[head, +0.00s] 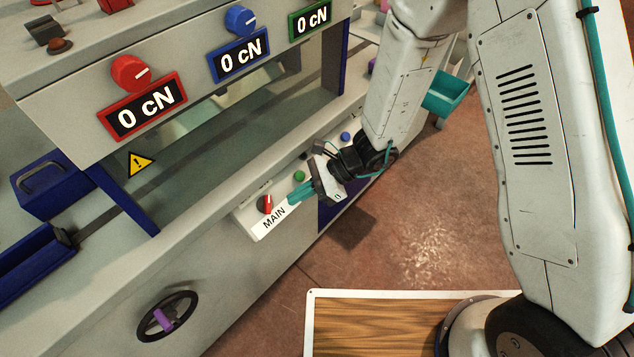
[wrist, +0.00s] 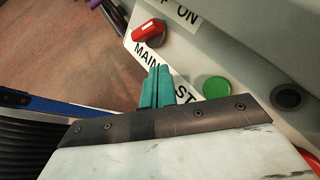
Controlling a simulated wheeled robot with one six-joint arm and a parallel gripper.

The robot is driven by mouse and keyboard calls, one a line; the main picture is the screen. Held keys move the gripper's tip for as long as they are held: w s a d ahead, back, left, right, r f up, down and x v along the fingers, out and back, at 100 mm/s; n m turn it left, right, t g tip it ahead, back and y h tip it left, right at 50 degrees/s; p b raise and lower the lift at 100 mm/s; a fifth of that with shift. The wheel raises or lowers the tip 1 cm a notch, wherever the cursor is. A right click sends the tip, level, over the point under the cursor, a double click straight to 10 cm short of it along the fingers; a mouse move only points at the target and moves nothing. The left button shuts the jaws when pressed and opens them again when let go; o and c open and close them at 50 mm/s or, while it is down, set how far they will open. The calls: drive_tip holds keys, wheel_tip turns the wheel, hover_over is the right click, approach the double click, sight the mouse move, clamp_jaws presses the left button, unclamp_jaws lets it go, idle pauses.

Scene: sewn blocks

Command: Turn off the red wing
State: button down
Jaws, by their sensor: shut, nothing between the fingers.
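A red rotary switch (head: 265,204) sits on the sloped control ledge above the MAIN label (head: 274,218). In the wrist view the red switch (wrist: 148,31) is near the top, beside a label partly reading "ON". My gripper (head: 301,193) has teal fingers, shut and empty, just right of the switch and apart from it. In the wrist view the shut fingers (wrist: 157,88) lie over the ledge labels, below the switch. A larger red knob (head: 131,72) is on the upper panel above a red-framed display (head: 143,105) reading 0 cN. No part plainly marked as a wing shows.
A green button (head: 299,175) is beside my fingers; it shows in the wrist view too (wrist: 217,87). Blue (head: 240,20) and green knobs with 0 cN displays are farther right. A handwheel (head: 167,315) is below. Open floor (head: 400,235) lies right of the machine.

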sight(267, 205)
drive_tip(key=shift+s+a+r, duration=0.2)
drive_tip(key=shift+a+r, duration=0.25)
drive_tip(key=shift+a, duration=0.3)
drive_tip(key=shift+s+a+r, duration=0.2)
drive_tip(key=shift+a+r, duration=0.2)
drive_tip(key=shift+a, duration=0.3)
drive_tip(key=shift+w+a+r, duration=0.15)
drive_tip(key=shift+r, duration=0.85)
drive_tip(key=shift+f, duration=0.1)
